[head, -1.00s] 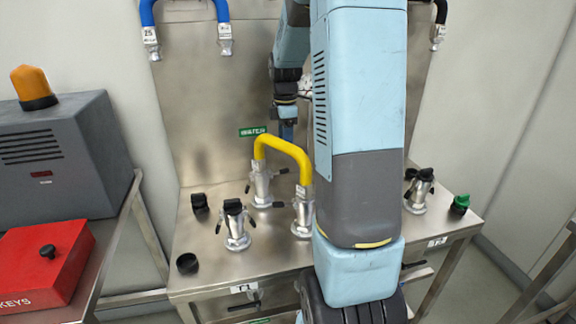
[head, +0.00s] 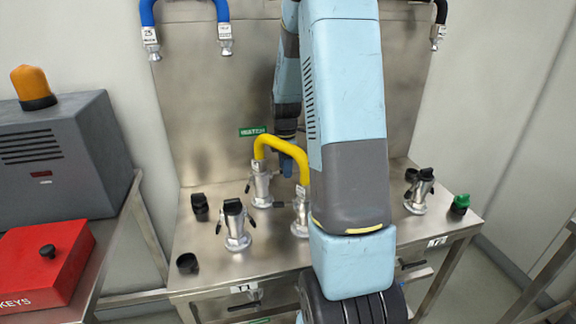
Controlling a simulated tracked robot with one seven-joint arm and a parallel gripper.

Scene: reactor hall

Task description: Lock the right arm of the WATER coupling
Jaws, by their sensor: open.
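The WATER coupling (head: 260,188) is a silver fitting upright on the steel bench, below the green WATER label (head: 252,132). One end of a yellow hose (head: 268,139) is seated on top of it. Its left arm (head: 248,185) hangs down close to the body. Its right arm is mostly hidden near my gripper and the hose, so I cannot tell its angle. My gripper (head: 287,164) points down just right of the coupling, partly behind the yellow hose. It is open, with nothing visible in it; contact with the right arm cannot be made out.
The hose's other end sits on a second silver fitting (head: 300,212), close in front of my gripper. A capped fitting (head: 236,225) stands front left, another (head: 420,190) at right. Black caps (head: 187,263) and a green-topped part (head: 460,204) lie on the bench. Blue hoses (head: 222,12) hang above.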

